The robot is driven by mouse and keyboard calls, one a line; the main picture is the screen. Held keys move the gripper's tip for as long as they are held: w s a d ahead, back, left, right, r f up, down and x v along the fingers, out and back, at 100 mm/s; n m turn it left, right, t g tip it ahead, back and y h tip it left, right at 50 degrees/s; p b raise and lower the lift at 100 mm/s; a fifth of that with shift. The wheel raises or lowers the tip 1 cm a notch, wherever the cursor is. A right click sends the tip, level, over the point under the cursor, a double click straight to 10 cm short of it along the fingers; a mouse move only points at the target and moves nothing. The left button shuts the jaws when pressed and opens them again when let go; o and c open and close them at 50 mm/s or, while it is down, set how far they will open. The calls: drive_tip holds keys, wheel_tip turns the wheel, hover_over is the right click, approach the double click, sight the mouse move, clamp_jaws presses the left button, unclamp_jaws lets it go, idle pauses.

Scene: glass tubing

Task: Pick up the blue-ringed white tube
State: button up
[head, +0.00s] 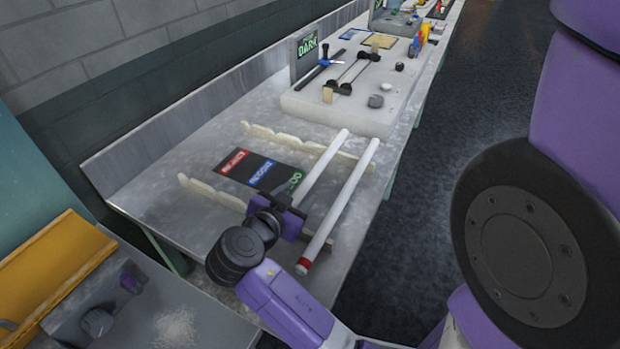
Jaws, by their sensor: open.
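Two long white tubes lie side by side across notched pale rails on the bench. The left tube (322,170) runs from its far end down to my gripper, which hides its near end; no blue ring shows on it. The right tube (342,203) has a red ring at its near end. My gripper (283,210) is purple and dark, open, and at the near part of the left tube. I cannot tell whether its fingers are around the tube or above it.
The far rail (300,143) and near rail (212,193) are low. A dark mat (265,171) with red, blue and green labels lies between them. A pale slab (345,110) with tools stands farther back. A yellow-orange container (55,275) is at lower left. The bench's right edge is near the red-ringed tube.

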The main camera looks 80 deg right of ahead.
drive_tip(key=shift+c, duration=0.4)
clamp_jaws()
